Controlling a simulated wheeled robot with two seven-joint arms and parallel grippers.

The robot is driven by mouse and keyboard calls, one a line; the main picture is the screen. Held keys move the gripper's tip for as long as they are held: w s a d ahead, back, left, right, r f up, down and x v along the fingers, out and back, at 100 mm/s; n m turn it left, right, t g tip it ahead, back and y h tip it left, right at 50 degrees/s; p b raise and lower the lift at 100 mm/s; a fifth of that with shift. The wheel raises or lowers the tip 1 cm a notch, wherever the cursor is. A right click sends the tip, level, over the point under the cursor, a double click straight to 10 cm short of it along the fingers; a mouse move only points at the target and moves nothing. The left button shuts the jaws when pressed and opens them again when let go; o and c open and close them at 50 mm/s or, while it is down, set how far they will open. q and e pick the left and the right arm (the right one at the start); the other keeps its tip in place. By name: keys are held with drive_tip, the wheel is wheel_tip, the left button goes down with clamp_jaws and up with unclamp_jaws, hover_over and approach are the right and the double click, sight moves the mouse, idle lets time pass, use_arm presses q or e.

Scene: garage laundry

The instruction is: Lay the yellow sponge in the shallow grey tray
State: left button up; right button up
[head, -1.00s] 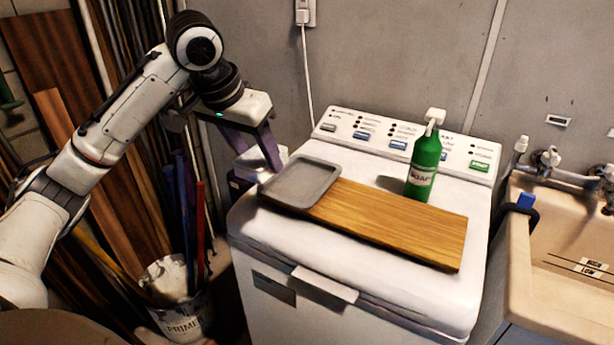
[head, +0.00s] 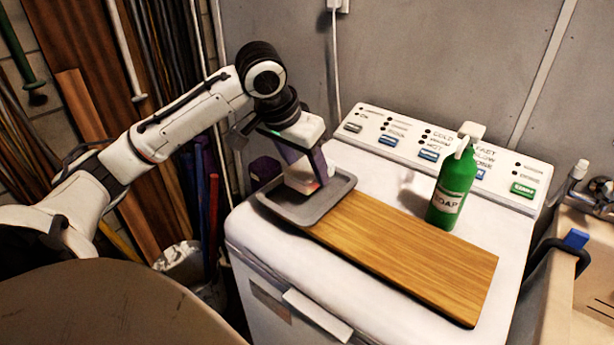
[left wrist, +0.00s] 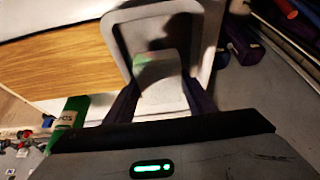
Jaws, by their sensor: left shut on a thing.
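The shallow grey tray (head: 335,200) sits on the left end of the white washing machine's top, by a wooden board. My left gripper (head: 304,178) points down over the tray, its dark purple fingers shut on a pale block, the sponge (head: 300,184). The sponge looks whitish in this light, with a greenish edge in the left wrist view (left wrist: 158,72). It is within the tray's rim; I cannot tell whether it touches the tray floor. The left wrist view shows the tray rim (left wrist: 207,40) around it. My right gripper is not in view.
The wooden board (head: 400,250) lies right of the tray. A green soap bottle (head: 452,190) stands behind the board. The control panel (head: 440,150) rises at the back, and a sink (head: 590,270) is at the right. A purple object (head: 264,170) is behind the tray.

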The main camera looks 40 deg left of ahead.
use_arm(q)
wheel_tip(320, 180, down, 4)
drive_tip(key=shift+s+r, duration=0.1)
drive_tip(key=shift+r, duration=0.15)
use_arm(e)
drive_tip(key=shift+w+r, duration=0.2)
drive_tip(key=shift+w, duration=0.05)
use_arm(q)
drive_tip(key=shift+f, duration=0.1)
drive_tip(key=o, duration=0.6)
drive_tip(key=shift+o, duration=0.2)
drive_tip(key=v, duration=1.2)
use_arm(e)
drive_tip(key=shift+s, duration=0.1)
